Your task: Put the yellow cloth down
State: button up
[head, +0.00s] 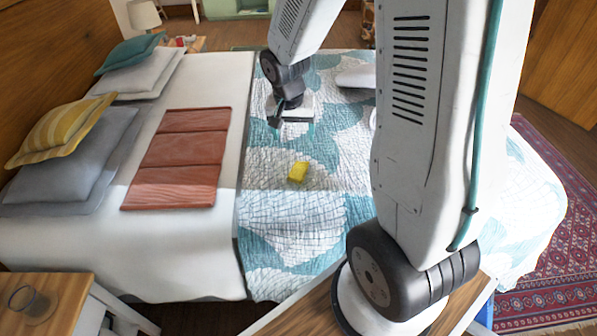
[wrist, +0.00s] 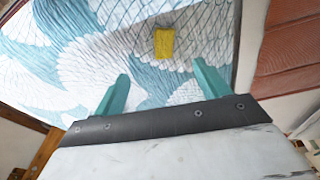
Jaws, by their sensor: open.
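My gripper (head: 294,130) is above the quilt, behind the cloth in the head view. Its two teal fingers (wrist: 160,80) are wide apart with nothing between them. The gripper and the cloth are apart.
A folded reddish blanket (head: 178,165) lies on the white sheet left of the quilt. Grey, yellow and teal pillows (head: 65,125) are at the left. The quilt around the cloth is clear.

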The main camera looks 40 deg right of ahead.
aim_at(299, 168)
jog(key=w+d+f+m, duration=0.1)
jog(key=f, duration=0.5)
jog(key=w+d+f+m, duration=0.1)
jog(key=w+d+f, duration=0.1)
jog(key=f, duration=0.5)
jog(key=w+d+f, duration=0.1)
jog(key=d+f, duration=0.1)
jog(key=f, duration=0.5)
jog(key=shift+w+d+m, duration=0.1)
jog(key=shift+w+m, duration=0.1)
jog(key=shift+m, duration=0.2)
jog(key=c, duration=1.1)
jog(key=shift+c, duration=0.2)
